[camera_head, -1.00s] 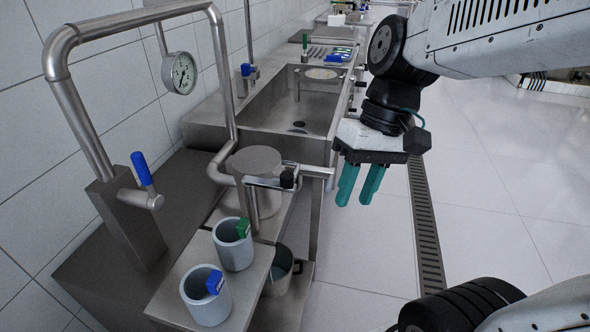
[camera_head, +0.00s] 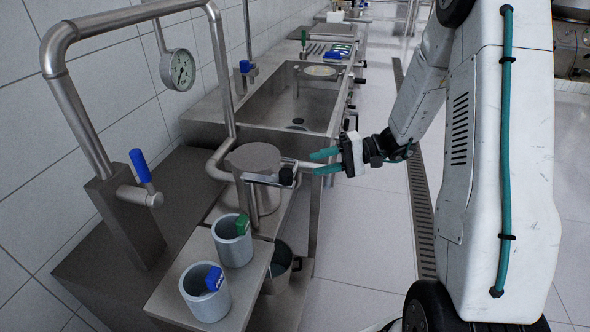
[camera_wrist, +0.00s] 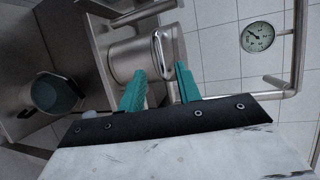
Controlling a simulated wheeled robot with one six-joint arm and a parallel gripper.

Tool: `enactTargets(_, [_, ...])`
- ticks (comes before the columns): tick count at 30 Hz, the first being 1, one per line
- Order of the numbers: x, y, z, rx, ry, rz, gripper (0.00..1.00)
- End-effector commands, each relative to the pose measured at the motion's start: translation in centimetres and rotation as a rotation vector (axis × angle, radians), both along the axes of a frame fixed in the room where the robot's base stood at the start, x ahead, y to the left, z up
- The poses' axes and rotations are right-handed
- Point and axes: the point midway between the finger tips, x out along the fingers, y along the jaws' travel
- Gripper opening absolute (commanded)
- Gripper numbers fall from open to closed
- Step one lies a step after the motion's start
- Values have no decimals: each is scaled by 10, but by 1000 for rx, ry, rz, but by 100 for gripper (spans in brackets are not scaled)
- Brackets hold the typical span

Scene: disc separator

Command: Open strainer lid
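The strainer (camera_head: 254,195) is a metal cylinder in the pipe line, with its flat round lid (camera_head: 254,158) on top. A metal bar with a dark end piece (camera_head: 286,176) sticks out on its right side. In the wrist view the strainer (camera_wrist: 127,58) lies ahead, with a looped metal handle (camera_wrist: 156,50) facing me. My gripper (camera_head: 317,162) has teal fingers, is open and empty, and points left toward the strainer with a gap between. In the wrist view its fingertips (camera_wrist: 161,72) sit apart, with the handle ahead between them.
Two grey cups, one with a green tag (camera_head: 232,247) and one with a blue tag (camera_head: 206,297), stand on the near shelf. A bucket (camera_head: 281,270) is below. A pipe with a blue-handled valve (camera_head: 141,167) and a gauge (camera_head: 178,70) are left. Floor on the right is clear.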

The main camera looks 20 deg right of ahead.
Motion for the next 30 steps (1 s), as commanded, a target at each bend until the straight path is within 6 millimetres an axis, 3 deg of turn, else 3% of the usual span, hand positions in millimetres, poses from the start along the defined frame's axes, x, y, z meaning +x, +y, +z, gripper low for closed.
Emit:
enactTargets(13, [14, 61, -13, 0, 0, 2, 34])
enactTargets(25, [16, 72, -15, 0, 1, 1, 34])
enactTargets(26, [16, 72, -15, 0, 1, 1, 31])
enactTargets(29, [16, 72, -15, 0, 1, 1, 3])
enactTargets(30, [16, 72, -15, 0, 1, 1, 0])
